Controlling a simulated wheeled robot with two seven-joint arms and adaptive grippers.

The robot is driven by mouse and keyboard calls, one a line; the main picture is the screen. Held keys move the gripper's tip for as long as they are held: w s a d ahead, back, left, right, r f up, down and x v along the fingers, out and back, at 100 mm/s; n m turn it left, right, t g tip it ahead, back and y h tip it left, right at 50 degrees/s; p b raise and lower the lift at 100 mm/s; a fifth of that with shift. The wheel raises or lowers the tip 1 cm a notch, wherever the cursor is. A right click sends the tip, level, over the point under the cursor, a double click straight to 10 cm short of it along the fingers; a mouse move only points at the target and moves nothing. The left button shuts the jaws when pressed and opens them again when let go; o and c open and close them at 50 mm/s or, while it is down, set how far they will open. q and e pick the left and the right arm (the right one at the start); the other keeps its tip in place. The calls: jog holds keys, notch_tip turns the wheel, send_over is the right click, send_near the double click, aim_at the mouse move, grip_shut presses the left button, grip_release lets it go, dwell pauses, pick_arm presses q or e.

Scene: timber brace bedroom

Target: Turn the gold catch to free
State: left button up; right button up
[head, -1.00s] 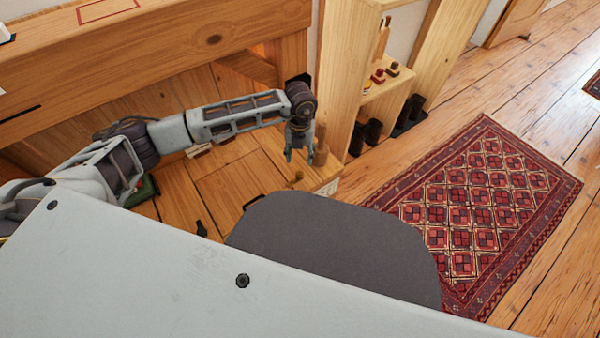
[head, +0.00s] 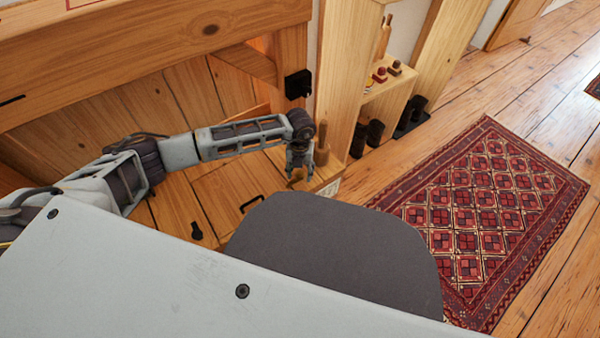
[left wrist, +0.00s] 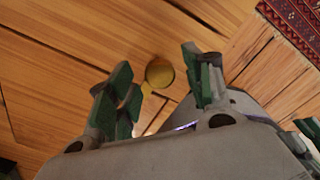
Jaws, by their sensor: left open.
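The gold catch (head: 295,184) sits on the wooden lid or panel just under my left gripper (head: 298,174) in the head view, partly hidden by it. In the left wrist view the catch (left wrist: 159,73) shows as a round gold knob with a short tail. My left gripper (left wrist: 160,80) is open, with one finger on each side of the knob in that view. I see no contact, and the height of the fingertips over the knob is hard to tell.
A black handle (head: 252,203) and a black fitting (head: 197,231) are on the wood nearby. A wooden peg (head: 322,145) stands close beside the gripper. Shelves (head: 384,90) are behind it. A red patterned rug (head: 480,210) lies on open floor to the right.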

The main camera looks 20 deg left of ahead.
pick_arm(q)
jog(key=shift+f, duration=0.15)
jog(key=shift+c, duration=0.4)
jog(key=c, duration=1)
pick_arm(e)
jog(key=shift+w, duration=0.1)
pick_arm(q)
jog(key=shift+m, duration=0.5)
pick_arm(e)
jog(key=shift+r, duration=0.3)
pick_arm(q)
jog(key=shift+m+p, duration=0.8)
jog(key=shift+m, duration=0.4)
jog(key=m+p, duration=0.1)
jog(key=m, duration=0.3)
jog(key=shift+m, duration=0.3)
jog(key=m+p, duration=0.1)
jog(key=m, duration=0.3)
jog(key=shift+m, duration=0.3)
jog(key=m+p, duration=0.1)
jog(key=m, duration=0.4)
pick_arm(e)
jog(key=r, duration=0.3)
jog(key=shift+s+d+r+h, duration=0.2)
jog(key=shift+d+r+h, duration=0.1)
jog(key=shift+d, duration=0.1)
pick_arm(q)
jog(key=shift+m, duration=0.3)
